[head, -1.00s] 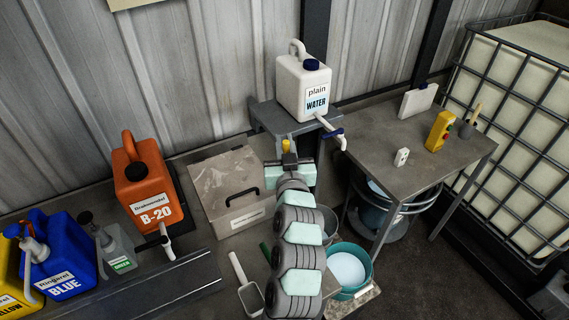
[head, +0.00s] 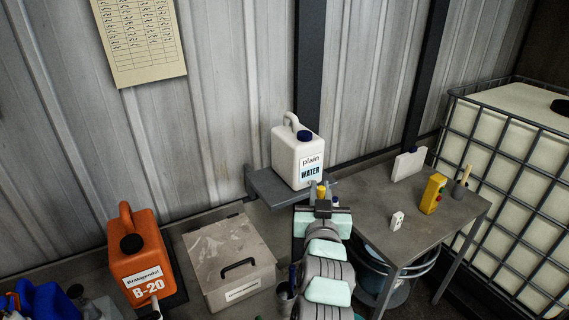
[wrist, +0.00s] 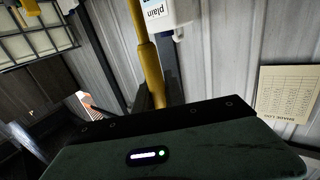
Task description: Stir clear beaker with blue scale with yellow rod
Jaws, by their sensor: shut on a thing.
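My gripper (head: 322,206) is shut on the yellow rod (head: 320,190), in front of the lower right of the white water canister. The wrist view shows the rod (wrist: 148,62) as a long yellow shaft rising from the dark gripper body, with the canister behind its upper end. In the head view only a short piece of the rod shows above the jaws. I cannot make out a clear beaker with a blue scale in either view; my arm hides part of the bench.
The water canister (head: 297,155) stands on a grey raised stand (head: 268,187). A lidded grey box (head: 228,262) and orange B-20 canister (head: 138,255) are at left. The right table (head: 400,225) holds a yellow device (head: 433,193). A caged tank (head: 515,165) stands beyond.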

